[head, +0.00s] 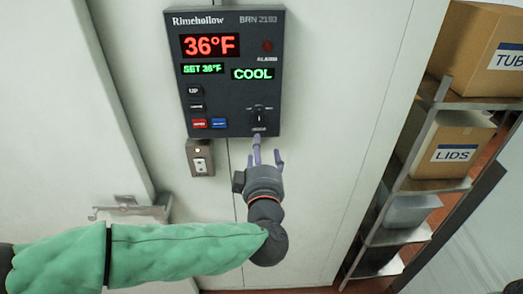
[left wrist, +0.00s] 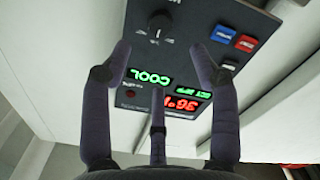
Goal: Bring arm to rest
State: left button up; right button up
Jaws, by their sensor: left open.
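My left arm, in a green sleeve, comes in from the left in the head view. My left gripper (head: 267,152) points up just below the dark control panel (head: 226,100) on the pale wall. Its fingers are apart with nothing between them. The panel reads 36°F, SET 36°F and COOL. One fingertip is just under the panel's knob (head: 258,115); I cannot tell whether it touches the panel. In the left wrist view the panel (left wrist: 185,35) is upside down beyond the spread fingers (left wrist: 163,62), and the knob (left wrist: 160,22) is near the top. My right gripper is not in view.
A small wall switch (head: 201,158) is below the panel. A metal latch (head: 130,211) is on the white door at left. Metal shelving at right holds a LIDS box (head: 452,143) and a TUB box (head: 483,48). Bare wall lies between panel and shelving.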

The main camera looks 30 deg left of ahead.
pick_arm(q)
jog(key=shift+w, duration=0.1)
dwell(0.3)
